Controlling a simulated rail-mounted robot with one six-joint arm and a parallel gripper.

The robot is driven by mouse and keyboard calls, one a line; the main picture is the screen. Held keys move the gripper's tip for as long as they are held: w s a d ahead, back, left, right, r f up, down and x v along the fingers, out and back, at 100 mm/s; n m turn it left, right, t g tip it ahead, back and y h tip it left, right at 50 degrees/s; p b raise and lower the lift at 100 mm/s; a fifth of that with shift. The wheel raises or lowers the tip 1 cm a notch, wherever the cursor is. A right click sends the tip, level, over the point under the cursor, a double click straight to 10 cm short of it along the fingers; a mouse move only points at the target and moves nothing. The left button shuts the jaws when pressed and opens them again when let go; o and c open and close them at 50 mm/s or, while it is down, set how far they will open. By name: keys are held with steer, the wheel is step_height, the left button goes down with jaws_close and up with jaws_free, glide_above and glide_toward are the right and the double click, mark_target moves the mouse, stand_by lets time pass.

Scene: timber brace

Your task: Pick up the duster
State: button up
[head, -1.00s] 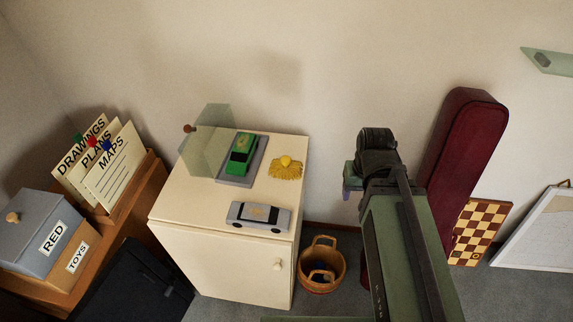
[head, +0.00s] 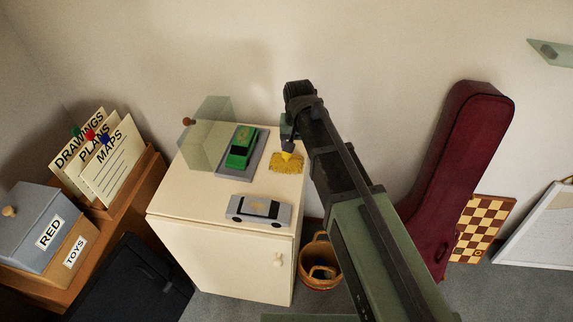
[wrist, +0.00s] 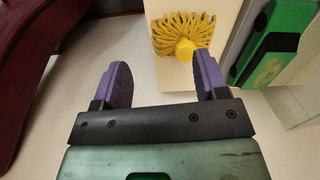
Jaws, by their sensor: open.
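The duster (head: 287,163), a yellow mop-like head with a round yellow knob, lies on the right back part of the cream cabinet top (head: 195,189). In the wrist view the duster (wrist: 183,34) shows whole, ahead of my gripper (wrist: 161,84), nearer the right purple finger. My gripper is open and empty, its two purple fingers apart. In the head view my gripper (head: 289,136) hangs at the duster's back edge, partly hidden by my arm; the height gap cannot be told.
A green toy car (head: 241,149) on a grey base sits left of the duster. A silver toy car (head: 258,210) is at the cabinet's front. A clear greenish box (head: 207,135) stands at the back left. A wooden bucket (head: 320,272) is on the floor right of the cabinet.

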steer(key=m, duration=0.2)
glide_toward(287, 154)
steer(key=shift+w+a+f, duration=0.3)
steer(key=shift+w+a, duration=0.1)
steer(key=shift+w, duration=0.25)
steer(key=shift+s+d+m, duration=0.1)
steer(key=shift+d+m, duration=0.1)
steer(key=shift+m, duration=0.6)
steer(key=shift+s+d+r+m, duration=0.1)
steer(key=shift+s+d+m, duration=0.05)
steer(key=shift+s+m, duration=0.15)
step_height(287, 154, down, 11)
steer(key=b, duration=1.1)
steer(key=shift+w, duration=0.15)
steer(key=shift+r, duration=0.1)
steer(key=c, duration=1.1)
steer(key=shift+r+p, duration=0.1)
steer(key=shift+p, duration=0.2)
